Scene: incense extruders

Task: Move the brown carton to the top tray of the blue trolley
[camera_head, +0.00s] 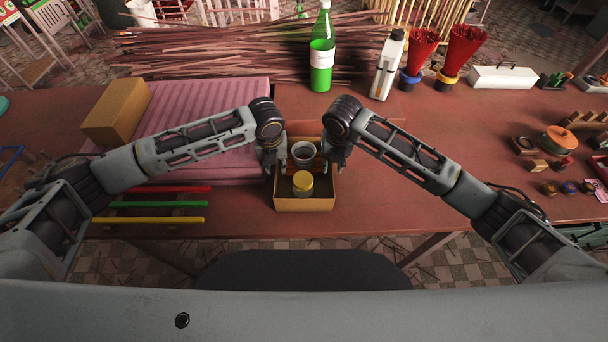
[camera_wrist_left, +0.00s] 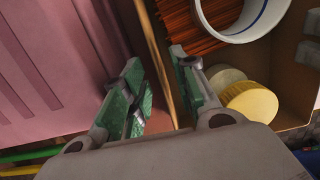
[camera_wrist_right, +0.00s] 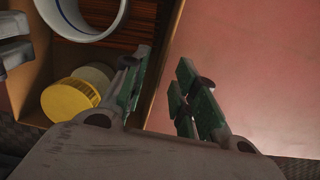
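An open brown carton (camera_head: 305,204) stands on the table in front of me. It holds a grey-white cup (camera_head: 303,152), a yellow-lidded jar (camera_head: 302,182) and reddish-brown sticks (camera_wrist_left: 190,25). My left gripper (camera_head: 273,162) is at its left wall; in the left wrist view (camera_wrist_left: 158,95) the open fingers stand on either side of that wall with gaps. My right gripper (camera_head: 336,158) is at its right wall; in the right wrist view (camera_wrist_right: 162,95) the open fingers straddle that wall, also with gaps. I cannot clearly make out the blue trolley in any view.
Red, green and yellow sticks (camera_head: 158,204) lie at front left. A green bottle (camera_head: 321,55) and a white bottle (camera_head: 387,65) stand behind.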

